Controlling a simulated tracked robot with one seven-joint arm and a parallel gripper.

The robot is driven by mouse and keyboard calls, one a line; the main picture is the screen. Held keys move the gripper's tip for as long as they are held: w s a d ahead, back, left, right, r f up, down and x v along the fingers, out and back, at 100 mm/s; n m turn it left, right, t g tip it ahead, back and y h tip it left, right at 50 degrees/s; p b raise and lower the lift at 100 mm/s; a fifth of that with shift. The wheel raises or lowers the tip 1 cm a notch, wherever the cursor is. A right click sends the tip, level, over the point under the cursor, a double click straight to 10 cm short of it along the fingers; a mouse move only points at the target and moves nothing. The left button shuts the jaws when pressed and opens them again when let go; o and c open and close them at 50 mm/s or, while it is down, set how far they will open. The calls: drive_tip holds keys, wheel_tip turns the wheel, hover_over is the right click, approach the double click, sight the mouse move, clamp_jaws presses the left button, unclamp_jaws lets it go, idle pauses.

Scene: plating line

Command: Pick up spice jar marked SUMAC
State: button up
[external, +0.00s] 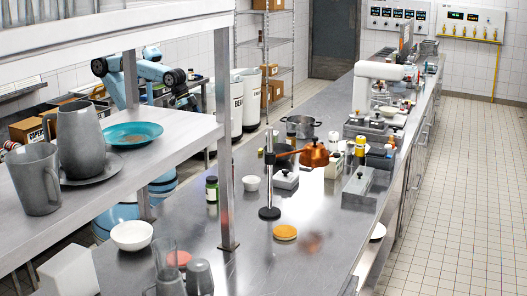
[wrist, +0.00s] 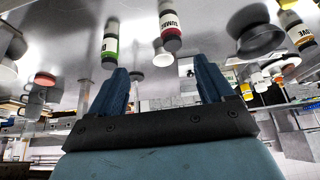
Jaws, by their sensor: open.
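A jar with a white label and a dark red band (wrist: 171,30) hangs upside down in the tilted wrist view; its small lettering looks like SUMAC. I cannot pick this jar out in the external view. A green-banded jar (wrist: 110,46) is to its left, and it seems to be the green jar (external: 211,189) on the steel counter in the external view. My gripper (wrist: 161,84) is open and empty, its two blue fingers apart from the jars. In the external view my arm is behind the shelf at the left, and its fingertips are not clear.
Another jar (wrist: 297,32), labelled with letters like OVE, is at the wrist view's right. On the counter (external: 240,268) stand a white bowl (external: 132,236), a copper lamp (external: 314,154) and an orange disc (external: 285,232). A shelf post (external: 225,150) rises beside the green jar.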

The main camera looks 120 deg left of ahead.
idle(0.3)
drive_tip(key=w+a+f+n+g+h, duration=0.3)
drive_tip(key=w+a+f+n+h, duration=1.2)
drive_tip(key=n, duration=0.5)
drive_tip(key=shift+y, duration=0.3)
drive_tip(key=x, duration=0.5)
drive_tip(key=s+x, duration=0.1)
drive_tip(key=x, duration=0.9)
drive_tip(key=shift+s+d, duration=0.15)
drive_tip(key=shift+s, duration=0.1)
